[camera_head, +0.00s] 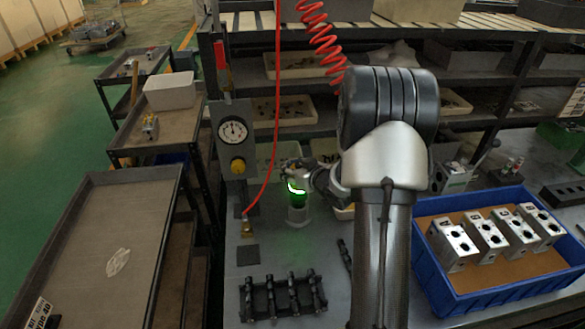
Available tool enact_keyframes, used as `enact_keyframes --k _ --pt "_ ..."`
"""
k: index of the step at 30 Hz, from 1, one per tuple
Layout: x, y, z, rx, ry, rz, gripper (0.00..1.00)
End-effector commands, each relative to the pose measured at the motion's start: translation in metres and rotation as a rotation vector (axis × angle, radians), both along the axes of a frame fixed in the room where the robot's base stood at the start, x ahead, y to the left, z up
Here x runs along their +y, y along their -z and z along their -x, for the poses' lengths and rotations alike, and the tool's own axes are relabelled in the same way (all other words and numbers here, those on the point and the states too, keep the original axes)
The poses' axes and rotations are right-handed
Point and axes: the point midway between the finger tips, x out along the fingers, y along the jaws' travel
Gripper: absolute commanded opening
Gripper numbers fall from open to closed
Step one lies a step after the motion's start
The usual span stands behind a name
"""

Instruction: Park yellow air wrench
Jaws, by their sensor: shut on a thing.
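I cannot make out the yellow air wrench in the head view. My arm reaches over the bench from the front and hides part of the middle. Its wrist, with a glowing green ring, is over the bench just right of the gauge post. My gripper's fingers are hidden behind or beside the wrist, so what they hold does not show. A red coiled hose (318,32) hangs from above and passes behind my arm. A thin red hose (275,110) runs down to a small brass fitting (247,228) on the bench (325,235).
A gauge box (233,135) with a yellow knob stands left of my wrist. A black rack (282,298) of dark parts lies in front. A blue crate (455,300) with several metal valve blocks (487,232) is at right. Grey carts (105,235) stand at left; shelves are behind.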

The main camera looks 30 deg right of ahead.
Motion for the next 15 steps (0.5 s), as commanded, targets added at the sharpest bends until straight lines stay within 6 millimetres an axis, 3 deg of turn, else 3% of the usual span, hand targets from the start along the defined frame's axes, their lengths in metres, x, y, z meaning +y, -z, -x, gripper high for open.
enact_keyframes --k 15 --pt "-0.0008 0.0081 -0.0015 -0.008 0.000 0.004 0.00"
